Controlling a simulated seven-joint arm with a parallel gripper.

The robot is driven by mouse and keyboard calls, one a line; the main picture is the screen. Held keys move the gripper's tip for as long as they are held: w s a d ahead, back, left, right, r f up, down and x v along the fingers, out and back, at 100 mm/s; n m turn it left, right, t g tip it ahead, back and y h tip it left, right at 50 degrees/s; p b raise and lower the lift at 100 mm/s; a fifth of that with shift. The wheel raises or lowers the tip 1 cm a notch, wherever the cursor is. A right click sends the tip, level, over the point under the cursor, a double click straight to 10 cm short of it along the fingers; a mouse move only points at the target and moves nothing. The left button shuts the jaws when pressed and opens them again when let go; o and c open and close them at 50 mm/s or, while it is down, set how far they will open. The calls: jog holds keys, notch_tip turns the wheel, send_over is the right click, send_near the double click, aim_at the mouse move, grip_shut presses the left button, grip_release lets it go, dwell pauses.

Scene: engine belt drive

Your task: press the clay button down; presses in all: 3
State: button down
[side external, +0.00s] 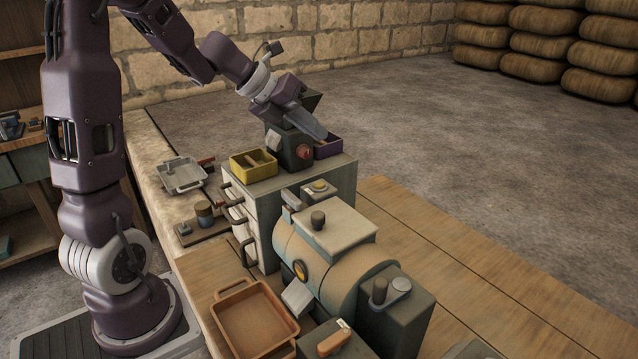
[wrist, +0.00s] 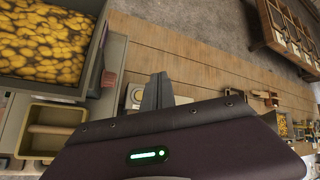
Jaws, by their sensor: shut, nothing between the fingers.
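The clay button (side external: 304,151) is a round reddish knob on the front of a dark box (side external: 283,152), which stands on the grey cabinet. My gripper (side external: 323,134) is shut and empty. Its tips are just above and to the right of the button in the side view; I cannot tell whether they touch it.
A hopper of yellow pieces (wrist: 45,45) fills the wrist view's upper left.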

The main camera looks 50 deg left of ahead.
aim_at(315, 184)
jog(key=shift+f, duration=4.45)
jog(key=shift+f, duration=0.4)
jog(key=shift+f, duration=0.4)
jog(key=shift+r, duration=0.85)
jog(key=shift+r, duration=2.5)
